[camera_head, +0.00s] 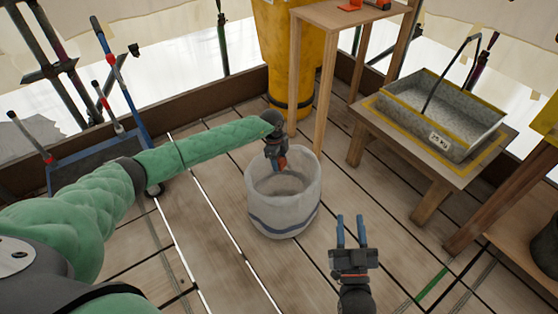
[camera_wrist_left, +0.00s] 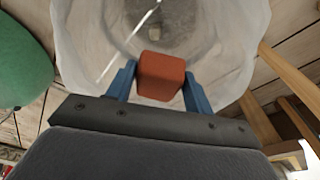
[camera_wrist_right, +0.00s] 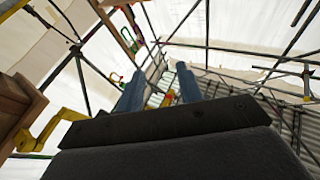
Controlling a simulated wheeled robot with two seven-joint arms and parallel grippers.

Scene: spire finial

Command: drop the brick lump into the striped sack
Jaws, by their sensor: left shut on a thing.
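The striped sack (camera_head: 284,208) is a pale, open-topped round sack with a dark stripe low on its side, standing on the plank floor. My left gripper (camera_head: 279,166) is over the sack's mouth, pointing down. In the left wrist view it is shut on the brick lump (camera_wrist_left: 161,76), a reddish block between its blue fingers. The sack's pale wall (camera_wrist_left: 85,45) surrounds the lump in that view, with something greyish at the bottom. My right gripper (camera_head: 351,232) is to the right of the sack, its two blue fingers apart and nothing between them.
A grey trough (camera_head: 440,112) with a yellow rim stands on a low wooden table at right. A tall wooden stand (camera_head: 330,60) and a yellow bin (camera_head: 285,50) are behind the sack. A blue-framed cart (camera_head: 90,155) is at left. Planks in front of the sack are clear.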

